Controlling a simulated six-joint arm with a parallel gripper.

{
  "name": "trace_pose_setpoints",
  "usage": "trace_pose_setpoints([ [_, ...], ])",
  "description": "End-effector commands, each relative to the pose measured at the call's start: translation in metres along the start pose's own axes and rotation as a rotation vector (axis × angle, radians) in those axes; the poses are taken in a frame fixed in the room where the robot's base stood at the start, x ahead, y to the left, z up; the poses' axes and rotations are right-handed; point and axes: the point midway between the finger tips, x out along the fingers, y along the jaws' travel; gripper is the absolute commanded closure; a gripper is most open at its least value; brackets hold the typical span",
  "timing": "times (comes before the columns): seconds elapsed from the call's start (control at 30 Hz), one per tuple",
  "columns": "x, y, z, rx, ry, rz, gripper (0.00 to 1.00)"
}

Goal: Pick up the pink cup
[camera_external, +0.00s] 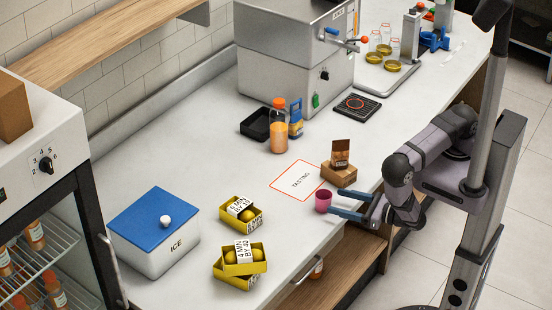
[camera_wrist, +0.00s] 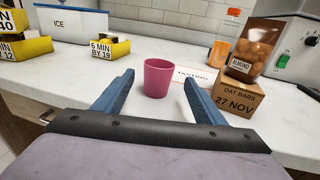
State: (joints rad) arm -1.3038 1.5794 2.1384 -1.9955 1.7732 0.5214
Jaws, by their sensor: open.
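The pink cup (camera_external: 323,200) stands upright near the front edge of the white counter. In the wrist view the pink cup (camera_wrist: 158,77) is just beyond and between my two blue fingers. My gripper (camera_external: 332,203) is open, with its fingers pointing toward the cup at low height. In the wrist view my gripper (camera_wrist: 157,88) shows a wide gap between the fingers, with nothing held. In the outside view the fingertips are close to the cup; I cannot tell whether they touch it.
An oat bars box (camera_wrist: 220,105) with an almond bag (camera_wrist: 253,45) on it stands close to the right finger. A tasting card (camera_external: 297,180) lies behind the cup. Yellow boxes (camera_external: 241,213) and an ice bin (camera_external: 155,240) stand to the left. Clear counter lies between.

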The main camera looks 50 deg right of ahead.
Motion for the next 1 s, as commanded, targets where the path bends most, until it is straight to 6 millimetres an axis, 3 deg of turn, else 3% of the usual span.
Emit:
trace_pose_setpoints([
  [0.47,0.015,-0.001,0.002,0.0,-0.001,-0.003,0.36],
  [1.0,0.063,0.002,0.002,0.0,-0.002,-0.004,0.36],
])
